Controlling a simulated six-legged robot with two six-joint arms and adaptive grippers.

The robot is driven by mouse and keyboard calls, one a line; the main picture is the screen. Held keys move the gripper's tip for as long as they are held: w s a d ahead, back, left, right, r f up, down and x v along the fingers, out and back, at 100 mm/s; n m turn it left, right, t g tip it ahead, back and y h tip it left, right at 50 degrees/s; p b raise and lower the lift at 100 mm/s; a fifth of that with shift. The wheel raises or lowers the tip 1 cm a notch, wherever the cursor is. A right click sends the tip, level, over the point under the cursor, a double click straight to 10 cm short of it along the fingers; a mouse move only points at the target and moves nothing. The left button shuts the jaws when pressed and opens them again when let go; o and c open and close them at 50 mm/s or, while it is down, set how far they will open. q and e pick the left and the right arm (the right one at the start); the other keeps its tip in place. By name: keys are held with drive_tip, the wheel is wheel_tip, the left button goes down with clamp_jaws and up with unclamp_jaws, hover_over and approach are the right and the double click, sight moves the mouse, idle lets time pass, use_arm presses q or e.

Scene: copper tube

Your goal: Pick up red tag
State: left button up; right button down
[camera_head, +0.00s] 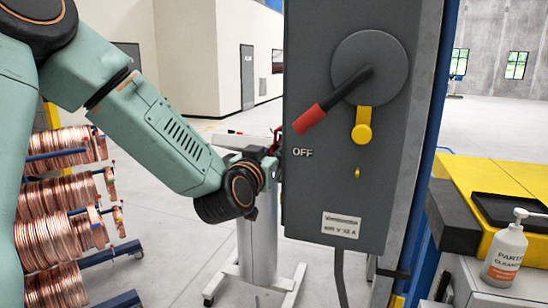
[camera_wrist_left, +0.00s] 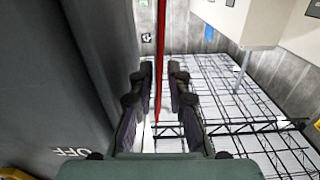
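The red tag shows in the left wrist view as a thin red strip (camera_wrist_left: 160,45), seen nearly edge-on. It runs down between the two dark fingers of my left gripper (camera_wrist_left: 160,80). The fingers stand apart, with a visible gap on each side of the strip. In the head view my left gripper (camera_head: 272,145) is at the left edge of the grey switch box (camera_head: 335,185), mostly hidden behind my wrist. Some red shows there, but I cannot make out the tag's shape. My right gripper is in neither view.
The box carries a round switch (camera_head: 370,65) with a red-tipped lever (camera_head: 311,118) pointing to OFF and a yellow tab (camera_head: 362,128). Copper coils (camera_head: 55,200) hang on a rack at left. A yellow table (camera_head: 480,178) and a cleaner bottle (camera_head: 505,255) stand at right.

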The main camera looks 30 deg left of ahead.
use_arm(q)
drive_tip(key=shift+w+d+r, duration=0.1)
drive_tip(key=shift+w+d, duration=0.25)
drive_tip(key=shift+w, duration=0.15)
drive_tip(key=shift+s+a, duration=0.1)
drive_tip(key=shift+a, duration=0.2)
drive_tip(key=shift+c, duration=1.2)
clamp_jaws()
drive_tip(key=shift+d+r, duration=0.2)
drive_tip(key=shift+r, duration=0.55)
drive_tip(key=shift+a, duration=0.15)
drive_tip(key=shift+w+a, duration=0.2)
